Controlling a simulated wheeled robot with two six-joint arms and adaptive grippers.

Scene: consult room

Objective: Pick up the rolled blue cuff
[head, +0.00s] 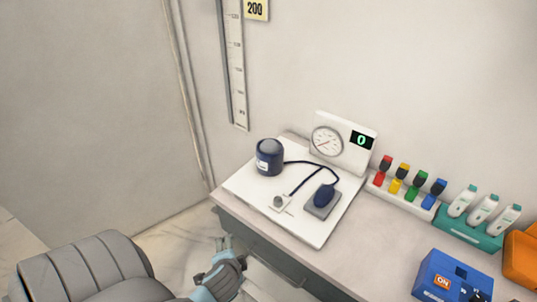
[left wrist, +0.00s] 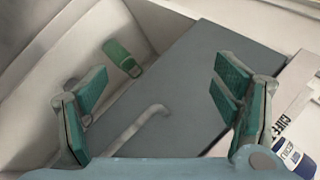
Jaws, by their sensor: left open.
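The rolled blue cuff (head: 269,158) stands upright at the back left of a white board (head: 308,232) on the desk. A dark hose runs right from it towards a dark blue bulb (head: 324,195) on a grey pad. My left gripper (head: 223,243) is low in front of the desk's left end, below and left of the cuff and well apart from it. In the left wrist view, the left gripper (left wrist: 160,92) is open with nothing between its green-padded fingers. I cannot make out the cuff for certain in that view. My right gripper is not in view.
A white gauge unit (head: 343,143) stands behind the board. To the right are a rack of coloured items (head: 400,196), a green holder with white bottles (head: 468,237) and a blue box (head: 453,278). A grey padded chair (head: 85,268) is at the lower left.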

